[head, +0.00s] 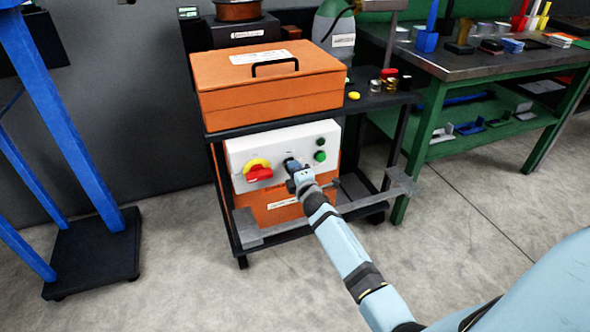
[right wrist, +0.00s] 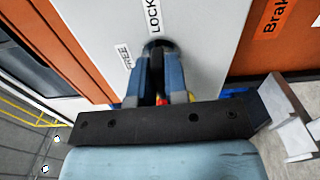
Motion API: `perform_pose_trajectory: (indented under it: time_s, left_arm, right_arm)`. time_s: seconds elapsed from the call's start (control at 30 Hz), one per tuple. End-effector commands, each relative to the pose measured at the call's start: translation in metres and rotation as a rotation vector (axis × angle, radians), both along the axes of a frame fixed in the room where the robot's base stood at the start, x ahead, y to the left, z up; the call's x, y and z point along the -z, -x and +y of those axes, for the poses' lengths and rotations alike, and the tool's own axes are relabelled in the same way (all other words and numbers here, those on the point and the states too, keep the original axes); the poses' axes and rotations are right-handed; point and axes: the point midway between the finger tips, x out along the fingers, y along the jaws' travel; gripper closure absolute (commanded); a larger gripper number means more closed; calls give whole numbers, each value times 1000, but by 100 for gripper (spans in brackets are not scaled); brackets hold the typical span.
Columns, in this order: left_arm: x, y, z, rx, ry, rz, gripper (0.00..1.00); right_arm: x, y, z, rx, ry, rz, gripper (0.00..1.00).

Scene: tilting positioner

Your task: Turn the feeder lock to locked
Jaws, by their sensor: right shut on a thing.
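The feeder lock (right wrist: 158,43) is a small dark round knob on the white panel in the right wrist view. My right gripper (right wrist: 160,62) is shut on the knob, one finger on each side. The fingers hide most of the knob, so I cannot tell which way it points. In the head view, my right gripper (head: 291,168) reaches the middle of the white panel (head: 240,153) on the cart's front. My left gripper is not in view.
A red switch on a yellow plate (head: 258,168) is left of my gripper; a green button (head: 320,156) is to its right. An orange toolbox (head: 262,85) stands on the cart above. A green workbench (head: 480,75) stands right. The floor in front is open.

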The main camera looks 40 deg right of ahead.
Motion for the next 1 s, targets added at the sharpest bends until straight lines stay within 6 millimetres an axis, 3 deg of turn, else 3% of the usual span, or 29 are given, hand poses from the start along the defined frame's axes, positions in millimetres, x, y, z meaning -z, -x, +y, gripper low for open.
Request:
perform_pose_trajectory:
  time_s: [0.63, 0.67, 0.77, 1.0]
  left_arm:
    - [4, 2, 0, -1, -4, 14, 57]
    - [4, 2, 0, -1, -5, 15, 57]
    - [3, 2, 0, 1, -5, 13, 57]
    - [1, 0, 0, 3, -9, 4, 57]
  right_arm:
    - [1, 0, 1, -1, -50, -10, 100]
    - [1, 0, 1, -1, -50, -10, 82]
    - [1, 0, 1, -1, -49, -11, 61]
    - [1, 0, 0, 0, -48, -10, 61]
